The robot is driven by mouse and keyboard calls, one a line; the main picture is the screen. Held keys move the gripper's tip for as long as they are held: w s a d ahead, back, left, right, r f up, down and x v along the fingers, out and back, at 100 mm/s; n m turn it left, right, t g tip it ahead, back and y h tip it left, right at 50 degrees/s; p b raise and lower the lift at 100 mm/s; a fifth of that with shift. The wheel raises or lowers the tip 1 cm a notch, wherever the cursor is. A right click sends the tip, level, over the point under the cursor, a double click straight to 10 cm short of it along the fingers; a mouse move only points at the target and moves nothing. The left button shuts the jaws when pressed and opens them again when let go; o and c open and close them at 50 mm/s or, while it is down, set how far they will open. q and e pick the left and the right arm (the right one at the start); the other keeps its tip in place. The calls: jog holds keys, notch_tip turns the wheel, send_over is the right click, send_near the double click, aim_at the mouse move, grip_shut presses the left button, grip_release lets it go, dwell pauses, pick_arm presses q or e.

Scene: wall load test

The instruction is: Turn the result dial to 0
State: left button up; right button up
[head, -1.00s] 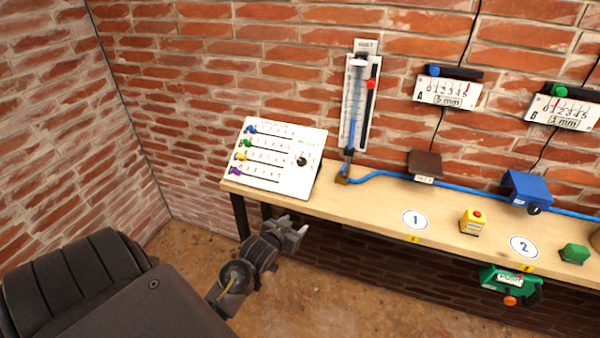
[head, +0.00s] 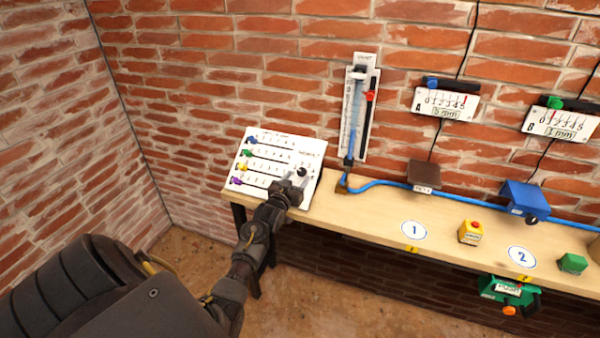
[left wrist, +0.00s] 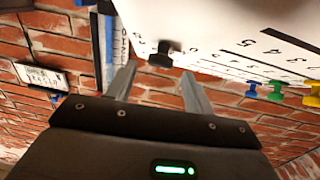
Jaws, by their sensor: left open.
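The result dial is a small black knob (head: 302,172) on the right part of a white sloped panel (head: 316,150) at the left end of the bench. My left gripper (head: 293,181) is in front of the panel, close to the knob. In the left wrist view the black knob (left wrist: 165,54) shows just beyond the gap between the two open fingers (left wrist: 158,69), with nothing held. I cannot tell whether a finger touches it. The dial's pointer and small marks are too small to read. My right gripper is not in view.
The panel also has blue, green, yellow and purple sliders (head: 236,181). A wall gauge (head: 358,105) with a blue hose stands to the right of the panel. The wooden bench (head: 380,208) carries a yellow button box (head: 470,232) and a blue block (head: 525,197) farther right.

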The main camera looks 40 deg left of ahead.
aim_at(302, 172)
pick_arm(q)
jog(key=shift+x, duration=1.7)
jog(key=c, duration=0.9)
jog(key=shift+n+y, duration=0.4)
jog(key=n+g+y, duration=0.1)
jog(key=n+y, duration=0.1)
jog(key=n, duration=0.1)
jog(key=shift+d+n+g+y, duration=0.2)
jog(key=shift+n+g+y, duration=0.1)
jog(key=shift+g+y, duration=0.1)
jog(key=shift+w+d+n+g+y+b, duration=0.1)
jog(key=shift+n+g+y+b, duration=0.1)
jog(key=shift+n+g+y, duration=0.7)
jog(key=shift+n+g+y+b, duration=0.2)
jog(key=shift+n+g+y, duration=0.3)
jog(key=shift+n, duration=0.8)
